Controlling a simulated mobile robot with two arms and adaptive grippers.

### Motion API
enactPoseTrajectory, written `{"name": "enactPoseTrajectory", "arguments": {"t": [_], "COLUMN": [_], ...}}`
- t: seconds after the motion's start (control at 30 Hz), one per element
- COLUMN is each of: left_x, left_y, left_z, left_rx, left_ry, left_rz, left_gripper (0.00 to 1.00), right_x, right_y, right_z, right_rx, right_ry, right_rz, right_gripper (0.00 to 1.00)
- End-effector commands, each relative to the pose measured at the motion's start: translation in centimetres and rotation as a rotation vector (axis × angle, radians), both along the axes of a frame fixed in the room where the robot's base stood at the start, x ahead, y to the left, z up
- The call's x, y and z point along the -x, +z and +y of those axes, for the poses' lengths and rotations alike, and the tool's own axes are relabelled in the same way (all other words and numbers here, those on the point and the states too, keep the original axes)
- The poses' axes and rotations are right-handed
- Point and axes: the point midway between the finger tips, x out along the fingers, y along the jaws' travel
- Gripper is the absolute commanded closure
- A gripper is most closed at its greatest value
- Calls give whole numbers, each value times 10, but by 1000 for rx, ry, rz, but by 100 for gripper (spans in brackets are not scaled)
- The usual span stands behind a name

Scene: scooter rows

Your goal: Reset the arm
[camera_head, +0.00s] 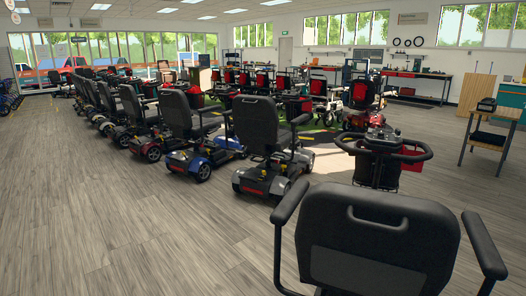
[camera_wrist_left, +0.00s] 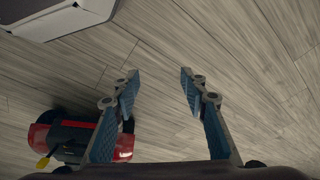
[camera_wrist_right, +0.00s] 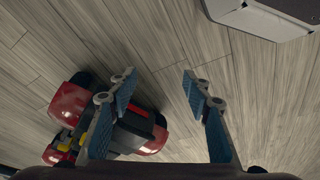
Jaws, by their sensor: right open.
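My left gripper (camera_wrist_left: 157,78) shows in the left wrist view with its two blue-padded fingers apart and nothing between them. It points down over the wooden floor. My right gripper (camera_wrist_right: 160,76) shows in the right wrist view, also with its fingers apart and empty, above bare floor. Neither gripper nor arm is in the head view. A red and black scooter part (camera_wrist_left: 70,138) lies below and left of the left gripper, partly behind its finger. A red and black scooter part (camera_wrist_right: 110,120) is likewise below and left of the right gripper.
A black scooter seat (camera_head: 375,240) with armrests stands close in front. Rows of scooters (camera_head: 265,130) stretch to the back. A wooden workbench (camera_head: 490,135) stands at the right. The floor (camera_head: 110,220) at the left is clear. A pale body edge shows in both wrist views.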

Motion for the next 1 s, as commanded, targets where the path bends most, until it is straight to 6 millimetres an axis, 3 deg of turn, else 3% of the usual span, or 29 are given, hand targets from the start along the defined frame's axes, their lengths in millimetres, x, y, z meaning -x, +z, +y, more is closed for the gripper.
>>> {"name": "enactPoseTrajectory", "arguments": {"t": [0.27,0.5,0.8,1.0], "left_x": [39,100,180,200], "left_y": [-50,-84,-95,-97], "left_z": [5,14,29,34], "left_rx": [-6,-11,-18,-21], "left_ry": [-9,-20,-30,-33], "left_rz": [56,101,142,150], "left_gripper": [60,60,60,60], "right_x": [39,100,180,200], "right_y": [-50,-84,-95,-97], "right_z": [-5,-14,-29,-34], "right_rx": [5,11,18,20], "right_ry": [9,20,30,33], "right_rz": [56,100,141,150], "right_gripper": [55,55,55,55]}}
